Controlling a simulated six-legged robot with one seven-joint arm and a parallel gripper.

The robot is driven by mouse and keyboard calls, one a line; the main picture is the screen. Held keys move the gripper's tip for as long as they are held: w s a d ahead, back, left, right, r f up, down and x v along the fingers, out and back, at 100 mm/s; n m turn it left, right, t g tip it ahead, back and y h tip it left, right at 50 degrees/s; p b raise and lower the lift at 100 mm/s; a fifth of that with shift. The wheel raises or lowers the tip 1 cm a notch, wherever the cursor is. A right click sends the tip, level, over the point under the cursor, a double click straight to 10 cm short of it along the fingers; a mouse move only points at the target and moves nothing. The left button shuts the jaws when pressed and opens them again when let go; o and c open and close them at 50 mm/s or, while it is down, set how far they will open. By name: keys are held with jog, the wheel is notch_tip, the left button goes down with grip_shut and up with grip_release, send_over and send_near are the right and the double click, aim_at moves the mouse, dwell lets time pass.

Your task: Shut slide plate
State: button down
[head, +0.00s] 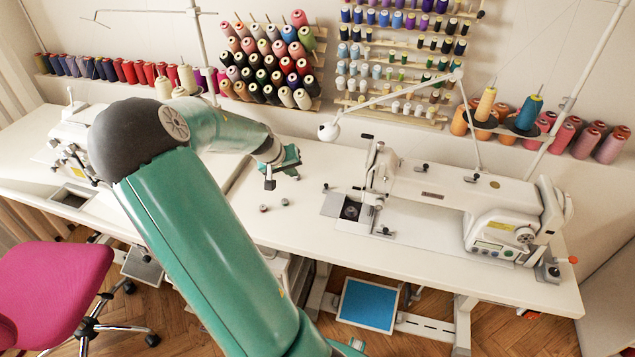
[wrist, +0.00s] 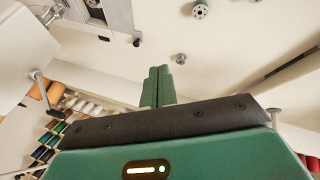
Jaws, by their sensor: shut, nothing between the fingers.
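The grey metal slide plate (head: 331,204) lies in the bed of the white sewing machine (head: 420,185) on the right side of the table. A dark opening (head: 350,211) shows beside it, under the needle area, so the plate stands open. In the wrist view the plate area (wrist: 117,15) is at the top edge and partly cut off. My gripper (head: 288,168) is above the table, left of the machine and apart from the plate. In the wrist view its two green fingers (wrist: 160,72) are together, with nothing between them.
Two small bobbins (head: 263,208) (head: 285,201) lie on the white table (head: 310,235) near my gripper. A white lamp arm (head: 395,97) reaches over behind the machine. Thread racks (head: 400,75) line the wall. A second machine (head: 75,140) stands at left. The table between bobbins and plate is clear.

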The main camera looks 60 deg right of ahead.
aim_at(331, 200)
jog(key=x, duration=1)
jog(key=shift+s+d+r, duration=0.15)
jog(key=shift+s+d, duration=0.1)
jog(key=shift+d, duration=0.1)
jog(key=s, duration=0.1)
jog(key=s+d+f, duration=0.1)
jog(key=s+d, duration=0.1)
jog(key=shift+d+f, duration=0.25)
jog(key=s, duration=0.4)
jog(key=s+d, duration=0.1)
jog(key=s, duration=0.2)
jog(key=shift+w, duration=0.15)
